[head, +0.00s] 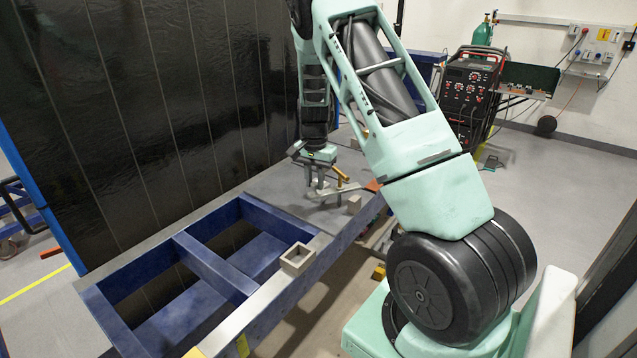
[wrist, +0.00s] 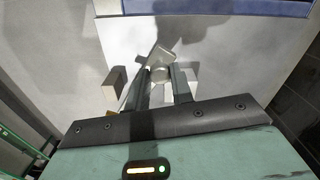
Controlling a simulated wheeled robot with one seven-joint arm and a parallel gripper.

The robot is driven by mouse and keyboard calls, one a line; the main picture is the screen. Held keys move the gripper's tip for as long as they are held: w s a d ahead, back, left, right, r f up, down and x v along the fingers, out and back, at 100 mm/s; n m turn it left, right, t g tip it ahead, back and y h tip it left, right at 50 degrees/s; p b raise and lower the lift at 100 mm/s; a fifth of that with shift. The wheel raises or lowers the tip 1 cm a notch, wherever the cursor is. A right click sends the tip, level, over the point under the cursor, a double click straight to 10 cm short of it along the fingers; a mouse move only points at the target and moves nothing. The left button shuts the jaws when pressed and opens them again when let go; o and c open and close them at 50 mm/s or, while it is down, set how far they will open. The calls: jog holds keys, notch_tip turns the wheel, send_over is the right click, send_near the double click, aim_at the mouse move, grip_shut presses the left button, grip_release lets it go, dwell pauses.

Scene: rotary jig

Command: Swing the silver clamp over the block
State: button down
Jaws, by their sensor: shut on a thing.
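The silver clamp (head: 343,190) is a light grey arm lying low over the grey plate of the bench. In the wrist view the clamp (wrist: 160,52) runs up and right from a round post between my fingers. My gripper (head: 319,184) points down at the clamp; in the wrist view my gripper (wrist: 161,78) is shut on it, one finger on each side. A small beige block (head: 353,204) stands on the plate to the right of the clamp. In the wrist view a block (wrist: 115,84) stands left of my fingers, apart from them. Part of the clamp is hidden behind my fingers.
A brass-coloured piece (head: 342,174) stands close by my gripper, and an orange piece (head: 373,186) lies at the plate's edge. A square hollow tube piece (head: 297,259) sits on the blue bench frame (head: 212,262). A dark curtain (head: 150,90) hangs behind the bench.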

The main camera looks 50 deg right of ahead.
jog(key=w+d+m, duration=0.1)
jog(key=m, duration=0.2)
jog(key=w+d+m, duration=0.1)
jog(key=d+m, duration=0.1)
jog(key=m, duration=0.1)
jog(key=w+d+m, duration=0.1)
jog(key=w+m, duration=0.1)
jog(key=shift+d+m, duration=0.35)
jog(key=shift+m, duration=0.05)
jog(key=shift+d+r+m, duration=0.1)
jog(key=shift+d+m, duration=0.8)
jog(key=shift+m, duration=0.4)
jog(key=c, duration=1.2)
grip_release()
jog(key=shift+c, duration=0.2)
notch_tip(320, 180, up, 17)
jog(key=b, duration=0.4)
jog(key=shift+r, duration=0.2)
